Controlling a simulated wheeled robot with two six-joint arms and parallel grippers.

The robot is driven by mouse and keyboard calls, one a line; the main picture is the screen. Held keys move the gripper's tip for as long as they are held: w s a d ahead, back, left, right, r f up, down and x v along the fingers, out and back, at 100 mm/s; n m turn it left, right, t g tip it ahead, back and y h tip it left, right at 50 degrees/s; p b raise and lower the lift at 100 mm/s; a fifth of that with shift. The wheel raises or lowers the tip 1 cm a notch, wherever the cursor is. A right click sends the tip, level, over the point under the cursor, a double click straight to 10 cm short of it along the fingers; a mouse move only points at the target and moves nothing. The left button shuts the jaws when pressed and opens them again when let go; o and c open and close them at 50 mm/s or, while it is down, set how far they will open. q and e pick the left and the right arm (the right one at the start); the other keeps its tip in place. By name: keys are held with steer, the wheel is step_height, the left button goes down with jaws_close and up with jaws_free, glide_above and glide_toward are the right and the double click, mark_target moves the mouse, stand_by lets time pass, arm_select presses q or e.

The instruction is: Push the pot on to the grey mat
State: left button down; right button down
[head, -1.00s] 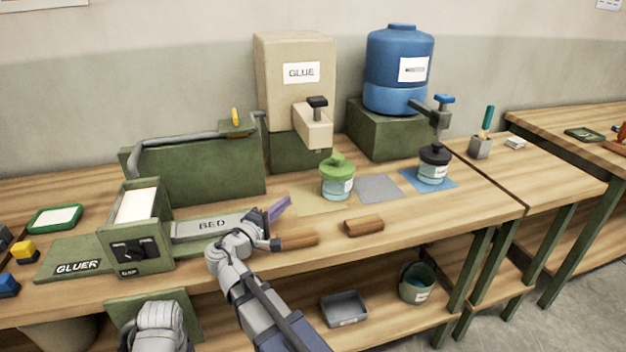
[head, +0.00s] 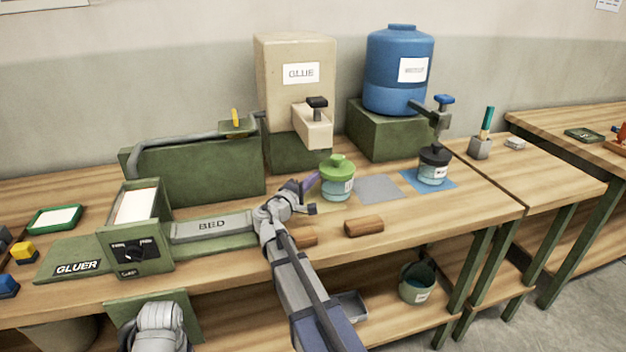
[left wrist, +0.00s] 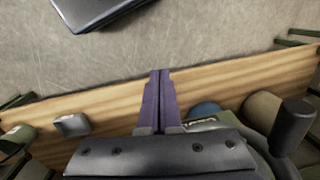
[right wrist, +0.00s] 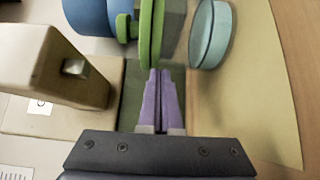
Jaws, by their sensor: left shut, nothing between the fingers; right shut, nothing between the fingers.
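The pot (head: 337,184), pale with a green lid, stands upright on a tan mat (head: 307,205), left of the bare grey mat (head: 378,188). My right gripper (head: 312,181) is shut and empty, its purple fingertips at the pot's left side. In the right wrist view the fingertips (right wrist: 157,76) are right by the pot's green lid (right wrist: 150,30); I cannot tell whether they touch. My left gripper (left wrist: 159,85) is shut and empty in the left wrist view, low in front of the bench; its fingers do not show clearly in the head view.
A black-lidded pot (head: 434,166) stands on a blue mat (head: 411,180) right of the grey mat. A wooden block (head: 364,227) lies in front. The glue dispenser (head: 295,85) and blue tank (head: 398,70) stand behind. The gluer (head: 133,240) is at left.

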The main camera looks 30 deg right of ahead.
stand_by(0.3)
steer(key=s+d, duration=0.1)
steer(key=d, duration=0.3)
steer(key=s+d, duration=0.1)
steer(key=d, duration=0.4)
steer(key=s+d, duration=0.1)
steer(key=d, duration=0.3)
steer(key=shift+s+d, duration=0.2)
steer(key=shift+s, duration=0.2)
